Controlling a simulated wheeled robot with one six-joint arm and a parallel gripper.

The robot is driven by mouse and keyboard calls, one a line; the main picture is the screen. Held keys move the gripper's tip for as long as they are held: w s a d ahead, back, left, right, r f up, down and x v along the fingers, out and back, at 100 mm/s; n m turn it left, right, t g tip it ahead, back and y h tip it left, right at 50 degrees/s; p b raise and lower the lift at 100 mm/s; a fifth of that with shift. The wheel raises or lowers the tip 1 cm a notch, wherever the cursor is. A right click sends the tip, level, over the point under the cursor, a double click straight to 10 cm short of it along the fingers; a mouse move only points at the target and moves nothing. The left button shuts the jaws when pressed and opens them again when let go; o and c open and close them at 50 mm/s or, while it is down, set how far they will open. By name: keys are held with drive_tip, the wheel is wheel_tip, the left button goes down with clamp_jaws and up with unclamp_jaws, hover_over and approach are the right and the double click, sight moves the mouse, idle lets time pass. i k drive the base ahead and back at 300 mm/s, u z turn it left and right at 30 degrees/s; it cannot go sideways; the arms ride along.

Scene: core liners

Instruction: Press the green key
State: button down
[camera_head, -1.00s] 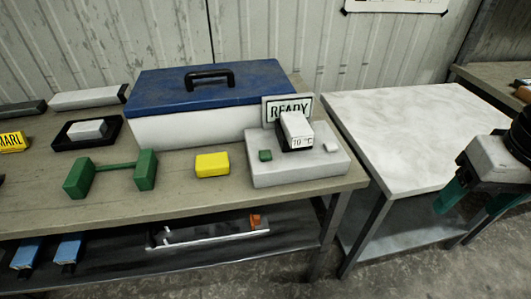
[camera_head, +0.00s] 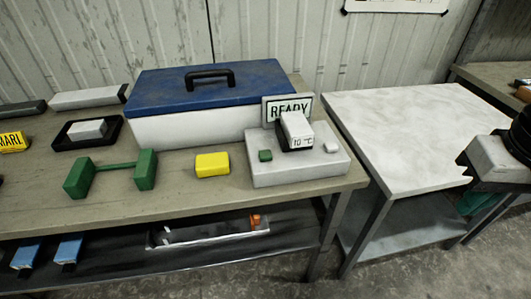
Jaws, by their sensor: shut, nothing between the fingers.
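The green key (camera_head: 265,155) is a small square button on the top left of a white device (camera_head: 300,172) at the right end of the workbench. A READY sign (camera_head: 288,108) stands at the device's back, and a white block marked "10 °C" (camera_head: 297,128) sits in a dark holder in front of it. A small white key (camera_head: 331,147) is to the right. My gripper (camera_head: 474,203) is at the right edge, beyond the marble-topped table and well apart from the device. Its teal fingers are shut and partly hidden.
A blue-lidded box (camera_head: 205,88) stands behind the device. A yellow block (camera_head: 212,165) and a green dumbbell-shaped piece (camera_head: 115,167) lie to its left. The marble-topped table (camera_head: 400,135) is bare. A lower shelf holds a tray (camera_head: 205,236) and blue items.

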sight(266, 155)
drive_tip(key=u, duration=3.05)
drive_tip(key=k, duration=0.55)
drive_tip(key=z, duration=1.4)
